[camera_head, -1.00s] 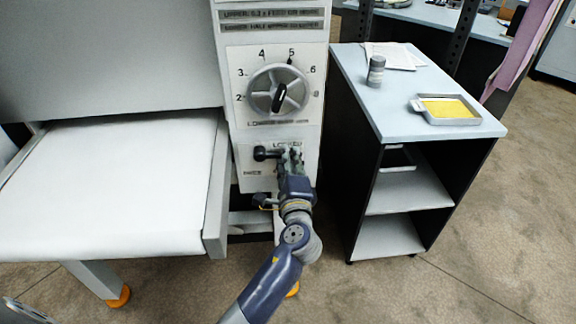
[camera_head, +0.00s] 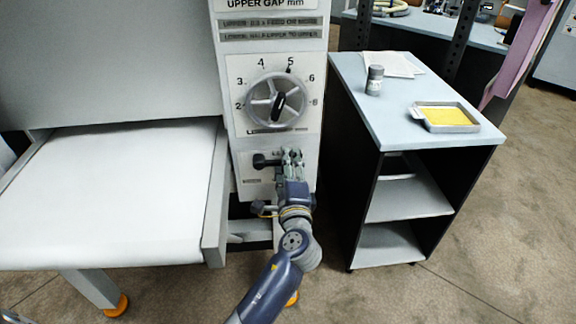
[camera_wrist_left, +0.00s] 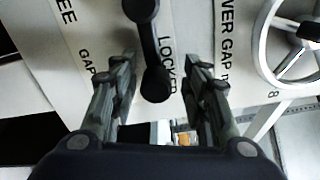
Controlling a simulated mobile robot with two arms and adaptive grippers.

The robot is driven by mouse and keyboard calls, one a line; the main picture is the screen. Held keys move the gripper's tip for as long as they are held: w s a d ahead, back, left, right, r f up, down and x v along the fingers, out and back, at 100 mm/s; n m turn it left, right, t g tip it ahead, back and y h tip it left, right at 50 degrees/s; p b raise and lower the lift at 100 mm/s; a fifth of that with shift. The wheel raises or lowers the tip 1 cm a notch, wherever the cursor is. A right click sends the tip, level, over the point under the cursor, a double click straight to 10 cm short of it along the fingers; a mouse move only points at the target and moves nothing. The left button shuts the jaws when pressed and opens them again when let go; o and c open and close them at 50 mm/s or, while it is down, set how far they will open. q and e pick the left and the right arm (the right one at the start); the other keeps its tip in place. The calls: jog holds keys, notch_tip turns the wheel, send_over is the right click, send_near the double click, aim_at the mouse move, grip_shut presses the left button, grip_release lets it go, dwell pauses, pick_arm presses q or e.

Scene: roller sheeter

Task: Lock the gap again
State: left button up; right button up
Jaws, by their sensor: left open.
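The gap lock lever (camera_head: 265,161) is black and lies roughly level across the white panel, below the dial. In the left wrist view the lever (camera_wrist_left: 147,45) has a round knob at each end, with "LOCKED" on one side and "FREE" and "GAP" lettering on the other. My left gripper (camera_head: 291,155) is at the lever's right part. In the left wrist view the left gripper (camera_wrist_left: 162,75) is open, with the lever's lower knob between its fingers and space on both sides. My right gripper is not in view.
The gap dial (camera_head: 276,101) sits just above, its pointer near 5. The sheeter's white bed (camera_head: 110,190) is to the left. A cabinet (camera_head: 410,130) on the right holds a grey cylinder (camera_head: 374,80) and a tray (camera_head: 446,127) with yellow contents.

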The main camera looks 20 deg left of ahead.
pick_arm(q)
jog(key=shift+s+d+f, duration=0.15)
jog(key=shift+s, duration=0.15)
jog(key=v, duration=1.1)
jog(key=shift+s, duration=0.15)
